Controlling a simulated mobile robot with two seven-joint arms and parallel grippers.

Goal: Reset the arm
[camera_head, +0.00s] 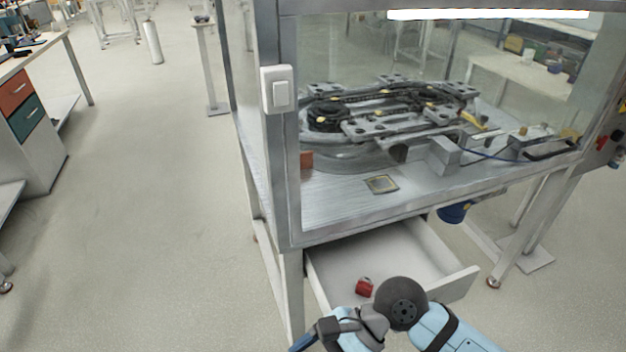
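One of my arms, light blue with a dark round joint, reaches in at the bottom right in front of the open drawer. I see no gripper fingers on it. The arm bends at the round joint and leaves the picture at the bottom edge. My other arm does not show. A small red object (364,287) lies in the open white drawer (449,288), close to my arm and seen apart from it.
The drawer juts from under a metal-framed, glazed workstation (330,221) holding an oval ring track (375,118). A white switch (278,89) is on its front post. A workbench (30,140) stands left. The floor between is clear.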

